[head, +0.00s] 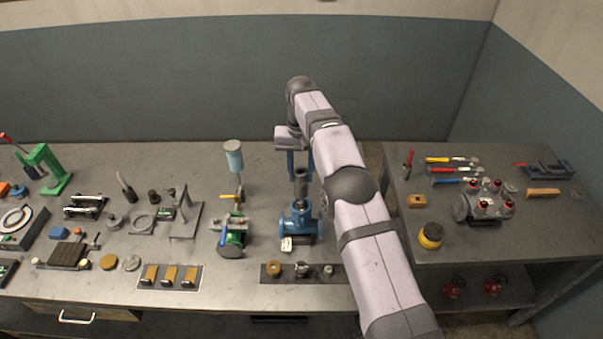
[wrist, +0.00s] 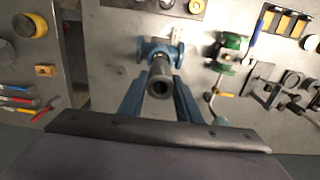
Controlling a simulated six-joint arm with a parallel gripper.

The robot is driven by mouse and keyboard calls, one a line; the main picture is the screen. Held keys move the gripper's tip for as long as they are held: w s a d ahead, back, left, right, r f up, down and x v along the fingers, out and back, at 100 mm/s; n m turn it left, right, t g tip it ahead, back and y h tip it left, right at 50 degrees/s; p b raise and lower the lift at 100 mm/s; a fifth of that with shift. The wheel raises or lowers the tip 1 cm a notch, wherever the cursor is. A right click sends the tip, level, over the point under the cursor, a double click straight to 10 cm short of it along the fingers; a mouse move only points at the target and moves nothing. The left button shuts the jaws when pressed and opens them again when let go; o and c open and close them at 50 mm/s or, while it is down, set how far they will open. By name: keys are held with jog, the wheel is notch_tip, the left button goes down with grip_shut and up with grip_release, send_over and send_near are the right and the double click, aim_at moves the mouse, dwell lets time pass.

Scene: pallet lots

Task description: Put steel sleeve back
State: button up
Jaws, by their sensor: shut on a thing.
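The steel sleeve (head: 301,184) is a dark grey tube standing roughly upright, directly over the blue valve body (head: 300,222). My gripper (wrist: 160,88) is shut on the sleeve, with one blue finger on each side of it. In the wrist view I look down into the open end of the sleeve (wrist: 161,82), and the blue valve body (wrist: 148,48) shows beyond it. I cannot tell whether the sleeve's lower end is inside the valve or just above it. A white tag (head: 287,244) hangs at the valve's front.
A dark strip tray (head: 314,280) with small metal parts lies in front of the valve. A green valve (head: 231,242) and a blue-and-grey cylinder (head: 234,158) stand to the left. The right bench holds a yellow-black round item (head: 430,236) and hand tools, across a gap.

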jog(key=shift+w+d+f+b, duration=0.15)
jog(key=shift+d+f+b, duration=0.35)
jog(key=shift+b, duration=0.1)
jog(key=shift+w+d+f+b, duration=0.15)
jog(key=shift+d+f+b, duration=0.2)
jog(key=shift+f+b, duration=0.2)
jog(key=s+d+f+b, duration=0.1)
jog(key=d+f+b, duration=0.8)
jog(key=d+b, duration=0.3)
jog(key=shift+s+d+b, duration=0.3)
jog(key=shift+d, duration=0.1)
jog(key=shift+f+p, duration=1.6)
jog(key=shift+f, duration=3.45)
